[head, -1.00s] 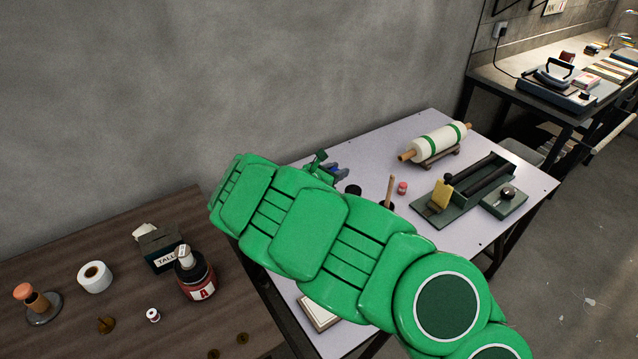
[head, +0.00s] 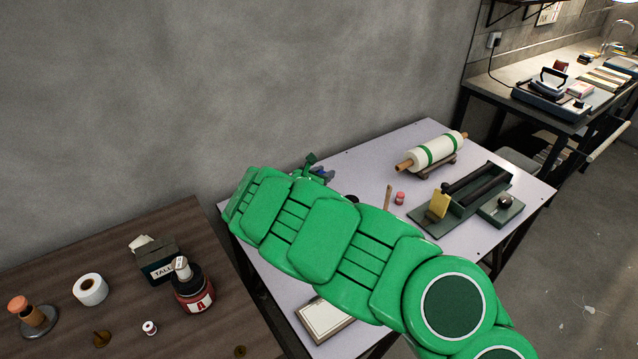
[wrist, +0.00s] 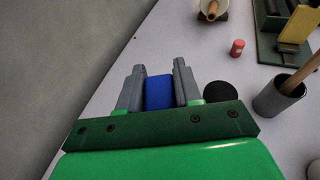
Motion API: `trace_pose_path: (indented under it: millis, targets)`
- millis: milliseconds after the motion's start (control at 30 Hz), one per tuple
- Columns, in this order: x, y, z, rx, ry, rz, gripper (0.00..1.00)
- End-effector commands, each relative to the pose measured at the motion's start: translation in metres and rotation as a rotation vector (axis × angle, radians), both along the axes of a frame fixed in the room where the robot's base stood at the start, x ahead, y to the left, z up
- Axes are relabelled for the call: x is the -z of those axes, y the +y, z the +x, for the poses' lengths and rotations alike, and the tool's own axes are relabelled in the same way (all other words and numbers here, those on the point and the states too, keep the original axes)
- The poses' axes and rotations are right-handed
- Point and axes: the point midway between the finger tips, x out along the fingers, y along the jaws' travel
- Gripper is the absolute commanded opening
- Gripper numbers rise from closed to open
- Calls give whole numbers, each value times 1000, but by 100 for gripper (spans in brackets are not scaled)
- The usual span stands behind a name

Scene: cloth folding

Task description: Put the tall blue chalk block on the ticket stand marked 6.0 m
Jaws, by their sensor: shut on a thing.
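My gripper (wrist: 158,86) is shut on the blue chalk block (wrist: 159,93) in the wrist view, with one grey finger on each side of it. In the head view my green arm hides most of the gripper; only a bit of blue and grey shows past it, over the back left of the pale table. I cannot tell whether the block touches the table. No ticket stand with a readable 6.0 m mark is in view.
The pale table (head: 390,155) holds a fabric roll (head: 433,152), a green tool tray (head: 470,200), a small red spool (head: 399,198) and a dark cup with a stick (wrist: 281,95). A black disc (wrist: 221,94) lies right of the block. A brown table (head: 60,265) with a red-labelled bottle (head: 192,290) stands left.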

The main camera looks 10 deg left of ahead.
Motion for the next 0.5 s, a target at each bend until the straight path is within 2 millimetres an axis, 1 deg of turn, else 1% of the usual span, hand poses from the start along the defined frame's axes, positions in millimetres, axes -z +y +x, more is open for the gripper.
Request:
trace_pose_path:
  millis: [100, 267, 400, 500]
  targets:
    - [8, 2, 11, 4, 4, 3, 4]
    - [13, 9, 24, 3, 1, 3, 4]
    - [20, 10, 36, 5, 4, 2, 4]
    - [28, 13, 41, 3, 5, 2, 4]
